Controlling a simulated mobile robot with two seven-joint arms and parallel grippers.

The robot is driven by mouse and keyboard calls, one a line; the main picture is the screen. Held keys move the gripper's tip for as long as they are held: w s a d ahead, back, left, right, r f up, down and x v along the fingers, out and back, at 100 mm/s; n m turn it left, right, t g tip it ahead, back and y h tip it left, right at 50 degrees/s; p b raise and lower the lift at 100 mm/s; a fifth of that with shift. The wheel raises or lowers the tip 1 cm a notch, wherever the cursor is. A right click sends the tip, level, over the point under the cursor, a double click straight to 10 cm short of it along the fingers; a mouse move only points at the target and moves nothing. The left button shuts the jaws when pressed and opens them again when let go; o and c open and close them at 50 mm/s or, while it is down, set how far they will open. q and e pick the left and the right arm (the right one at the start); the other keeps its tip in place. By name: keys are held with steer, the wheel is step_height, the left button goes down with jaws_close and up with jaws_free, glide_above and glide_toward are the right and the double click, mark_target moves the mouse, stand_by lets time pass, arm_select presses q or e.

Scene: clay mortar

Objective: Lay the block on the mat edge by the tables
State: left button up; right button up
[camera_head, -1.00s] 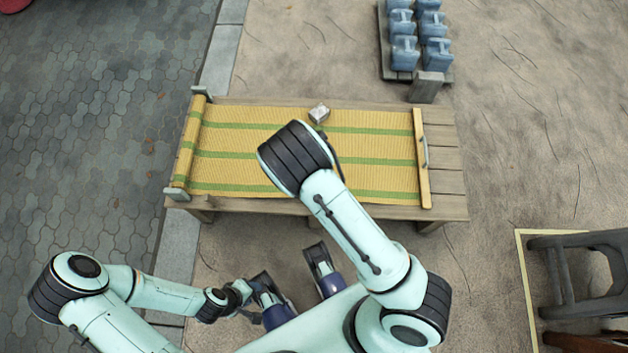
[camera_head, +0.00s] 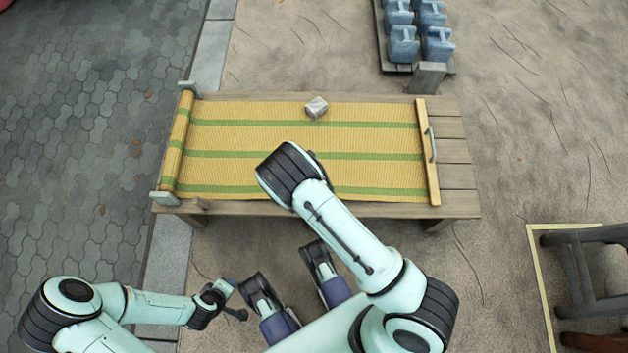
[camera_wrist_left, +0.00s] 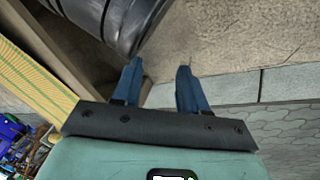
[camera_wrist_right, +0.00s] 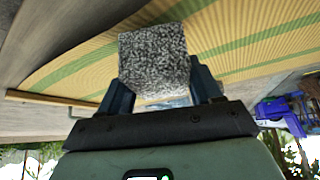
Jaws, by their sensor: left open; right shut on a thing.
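A grey speckled block (camera_wrist_right: 153,55) is held between the blue fingers of my right gripper (camera_wrist_right: 161,88). The yellow mat with green stripes (camera_wrist_right: 265,35) is behind it in the right wrist view. In the head view this gripper is hidden under my right arm, so I cannot tell its height over the mat. The mat (camera_head: 250,140) lies on a low wooden table (camera_head: 455,180). A small pale grey block (camera_head: 316,107) rests at the mat's far edge; it looks separate from the held one. My left gripper (camera_wrist_left: 158,78) is open and empty, short of the table.
Several blue jugs (camera_head: 404,45) stand on a rack beyond the table, with a wooden post (camera_head: 428,77) close by. A dark stool (camera_head: 590,260) stands at the lower right. A wooden bar with a handle (camera_head: 428,150) ends the mat at the right.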

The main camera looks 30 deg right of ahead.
arm_select(q)
steer(key=shift+g, duration=0.6)
steer(key=shift+s+a+f+b, duration=0.15)
steer(key=shift+s+f+b, duration=0.2)
steer(key=shift+s+f, duration=0.45)
steer(key=shift+s+a+f+b, duration=0.1)
steer(key=shift+s+f+b, duration=0.35)
steer(key=shift+s, duration=0.45)
arm_select(e)
steer(key=shift+f, duration=2.3)
arm_select(q)
steer(key=shift+f, duration=0.15)
arm_select(e)
steer(key=shift+f, duration=0.15)
steer(key=o, duration=1.4)
arm_select(q)
steer(key=shift+s+f, duration=0.15)
steer(key=shift+s, duration=0.05)
